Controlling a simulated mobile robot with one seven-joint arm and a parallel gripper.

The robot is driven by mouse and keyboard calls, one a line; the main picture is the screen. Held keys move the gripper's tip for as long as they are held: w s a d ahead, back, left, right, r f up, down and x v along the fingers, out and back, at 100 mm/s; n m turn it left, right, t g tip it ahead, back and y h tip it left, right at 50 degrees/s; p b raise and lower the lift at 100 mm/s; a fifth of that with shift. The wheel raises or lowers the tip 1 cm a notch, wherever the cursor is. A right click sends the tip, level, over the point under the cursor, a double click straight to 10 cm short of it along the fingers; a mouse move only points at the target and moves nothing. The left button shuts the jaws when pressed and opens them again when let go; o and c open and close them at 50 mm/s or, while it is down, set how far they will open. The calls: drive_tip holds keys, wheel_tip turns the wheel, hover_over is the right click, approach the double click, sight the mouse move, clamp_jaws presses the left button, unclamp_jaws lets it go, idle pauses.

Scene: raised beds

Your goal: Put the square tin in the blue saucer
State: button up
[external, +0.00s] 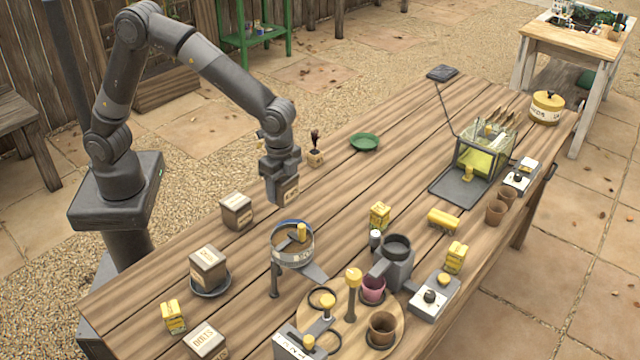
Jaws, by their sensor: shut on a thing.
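My gripper (281,185) points down above the left part of the wooden table. It is shut on a small brown square tin (289,191) with a pale label, apparently held above the table top. A similar square tin (236,211) stands on the table to the left. Another square tin (207,266) stands on a dark saucer (213,291), and one more (205,342) is at the front edge. A green saucer (365,142) lies empty farther back. No saucer is clearly blue; I cannot tell whether the dark one is.
A round sieve-like pan (293,250) on a stand is just below and right of my gripper. A round wooden board (340,325) with pots, a grey machine (394,268) and yellow packets crowd the front. A stamp (315,155) stands behind.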

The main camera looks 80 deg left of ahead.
drive_tip(key=s+d+r, duration=0.2)
drive_tip(key=s+d, duration=0.5)
drive_tip(key=d, duration=0.2)
drive_tip(key=shift+w+a+f, duration=1.05)
drive_tip(key=shift+w+f, duration=0.5)
drive_tip(key=shift+f, duration=0.25)
drive_tip(key=shift+w+a+f, duration=1.1)
drive_tip(key=shift+w+f, duration=0.4)
drive_tip(key=shift+f, duration=0.3)
drive_tip(key=shift+w+a+f, duration=1.05)
drive_tip(key=shift+w+f, duration=0.5)
drive_tip(key=shift+f, duration=0.25)
drive_tip(key=shift+f, duration=0.3)
drive_tip(key=o, duration=1.2)
drive_tip(key=shift+c, duration=0.2)
